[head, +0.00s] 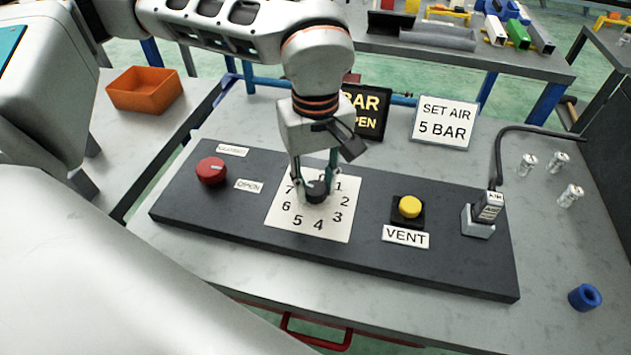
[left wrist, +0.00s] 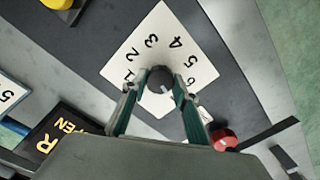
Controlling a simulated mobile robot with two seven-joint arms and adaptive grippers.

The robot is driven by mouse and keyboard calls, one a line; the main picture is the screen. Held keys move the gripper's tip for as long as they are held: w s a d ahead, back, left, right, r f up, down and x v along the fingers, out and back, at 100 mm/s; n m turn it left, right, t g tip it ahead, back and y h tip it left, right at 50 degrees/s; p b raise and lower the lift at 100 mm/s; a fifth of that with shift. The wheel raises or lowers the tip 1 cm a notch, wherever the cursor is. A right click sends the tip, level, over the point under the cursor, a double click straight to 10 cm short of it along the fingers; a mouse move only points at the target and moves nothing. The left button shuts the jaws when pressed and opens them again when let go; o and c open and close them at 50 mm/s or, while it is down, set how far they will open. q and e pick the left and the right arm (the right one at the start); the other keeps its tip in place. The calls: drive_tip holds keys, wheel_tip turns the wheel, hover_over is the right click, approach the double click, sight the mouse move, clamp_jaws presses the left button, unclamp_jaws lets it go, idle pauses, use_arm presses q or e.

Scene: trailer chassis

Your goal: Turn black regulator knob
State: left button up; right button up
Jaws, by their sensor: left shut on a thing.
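The black regulator knob (head: 317,191) stands on a white number dial card (head: 325,232) in the middle of a dark panel. My left gripper (head: 316,188) comes down from above, with its fingers on either side of the knob and shut on it. In the left wrist view the knob (left wrist: 159,79) sits between the two fingertips (left wrist: 158,92), and a pale pointer mark shows on it. The fingers partly cover the card's upper numbers. My right gripper is not in view.
On the panel (head: 370,263) are a red knob (head: 212,170) at left, a yellow vent button (head: 410,207) and an air plug (head: 485,212) at right. A "SET AIR 5 BAR" sign (head: 444,122) and a dark display (head: 366,112) stand behind. An orange bin (head: 145,90) is at far left.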

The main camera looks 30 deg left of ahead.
sight(315, 188)
use_arm(q)
drive_tip(key=o, duration=1.1)
drive_tip(key=shift+r, duration=0.1)
wheel_tip(315, 188, up, 12)
drive_tip(key=shift+s, duration=0.1)
